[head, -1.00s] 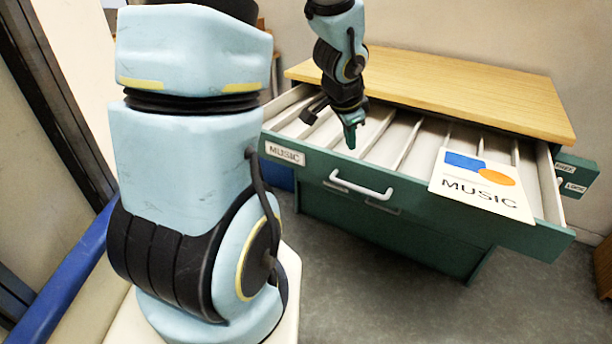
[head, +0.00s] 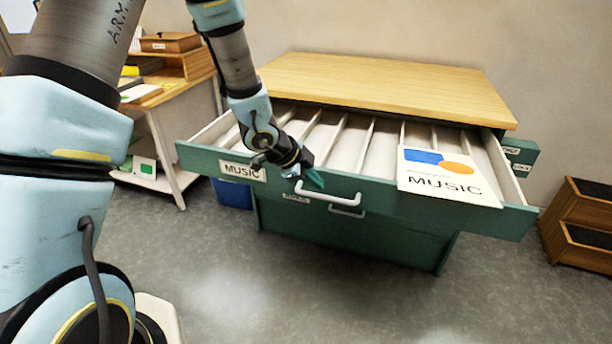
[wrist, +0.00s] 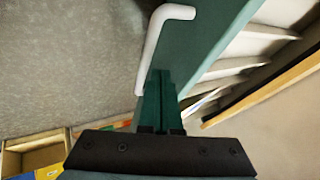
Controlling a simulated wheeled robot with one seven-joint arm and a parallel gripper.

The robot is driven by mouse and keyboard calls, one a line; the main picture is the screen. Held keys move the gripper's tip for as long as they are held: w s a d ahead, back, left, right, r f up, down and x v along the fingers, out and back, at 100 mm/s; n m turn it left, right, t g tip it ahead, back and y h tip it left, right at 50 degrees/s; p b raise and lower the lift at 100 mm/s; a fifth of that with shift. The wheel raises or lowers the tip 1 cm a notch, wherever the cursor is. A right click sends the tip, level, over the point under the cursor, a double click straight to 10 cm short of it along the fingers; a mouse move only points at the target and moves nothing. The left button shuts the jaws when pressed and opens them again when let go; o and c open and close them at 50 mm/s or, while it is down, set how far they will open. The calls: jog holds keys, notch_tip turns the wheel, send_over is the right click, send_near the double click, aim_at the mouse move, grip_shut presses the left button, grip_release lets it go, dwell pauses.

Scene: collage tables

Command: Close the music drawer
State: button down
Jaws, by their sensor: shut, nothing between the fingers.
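The music drawer (head: 385,193) is a wide green drawer pulled out from the cabinet, with white dividers inside. A "MUSIC" label (head: 242,171) is on its left front, and a white pull handle (head: 328,192) is at the middle. A card reading MUSIC (head: 447,176) leans over the right front edge. My gripper (head: 314,179) is shut and empty at the top of the drawer front, just beside the handle's left part. In the wrist view, the shut fingers (wrist: 160,100) lie over or against the green front, beside the white handle (wrist: 160,40). I cannot tell whether they touch it.
The cabinet has a wooden top (head: 385,85). Another green drawer (head: 520,152) sticks out on its right side. A desk (head: 160,105) stands at the back left, and a wooden shelf unit (head: 580,225) at the right. The floor in front is clear.

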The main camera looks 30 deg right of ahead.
aim_at(333, 195)
jog(key=shift+x, duration=2.05)
jog(key=shift+d+r, duration=0.1)
